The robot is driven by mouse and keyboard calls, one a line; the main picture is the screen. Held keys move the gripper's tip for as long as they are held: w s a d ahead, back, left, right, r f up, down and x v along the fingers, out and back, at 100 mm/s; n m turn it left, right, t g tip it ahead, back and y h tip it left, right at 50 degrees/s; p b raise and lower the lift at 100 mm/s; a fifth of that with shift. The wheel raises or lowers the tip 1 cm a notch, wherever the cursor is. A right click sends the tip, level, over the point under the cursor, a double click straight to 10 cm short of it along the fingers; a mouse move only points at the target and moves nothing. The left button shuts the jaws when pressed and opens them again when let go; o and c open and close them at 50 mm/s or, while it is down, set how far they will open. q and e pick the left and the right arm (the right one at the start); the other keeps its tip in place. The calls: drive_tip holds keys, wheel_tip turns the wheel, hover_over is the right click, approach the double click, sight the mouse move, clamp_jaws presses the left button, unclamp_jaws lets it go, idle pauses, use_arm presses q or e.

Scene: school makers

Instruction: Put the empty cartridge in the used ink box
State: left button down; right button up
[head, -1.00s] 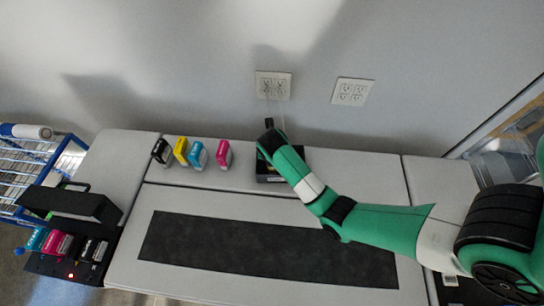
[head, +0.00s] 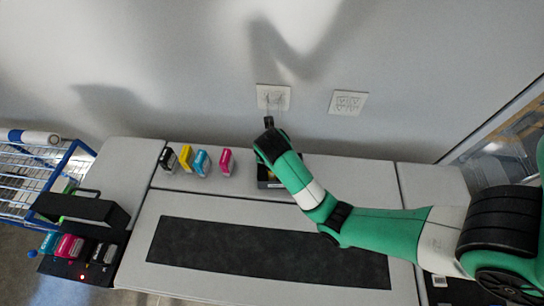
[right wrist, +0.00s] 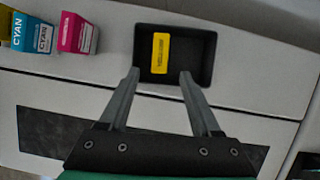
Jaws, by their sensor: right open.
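The open black box (right wrist: 205,62), which I take to be the used ink box, sits at the back of the table. In the head view the box (head: 264,184) is partly hidden by my right arm. A yellow rectangular piece with dark print (right wrist: 160,53) lies inside it; it could be a cartridge or a label, I cannot tell which. My right gripper (right wrist: 160,74) is open with nothing between its fingers, at the near edge of the box. My left gripper is not in view.
Black (head: 166,158), yellow (head: 185,156), cyan (head: 201,163) and magenta (head: 226,161) cartridges stand left of the box. A black printer (head: 85,208) with cartridges in its front is at left, beside a blue wire basket (head: 40,165). A dark mat (head: 260,252) lies bare in front.

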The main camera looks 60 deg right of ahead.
drive_tip(key=shift+s+a+r, duration=0.1)
drive_tip(key=shift+a+r, duration=0.05)
drive_tip(key=shift+r, duration=0.2)
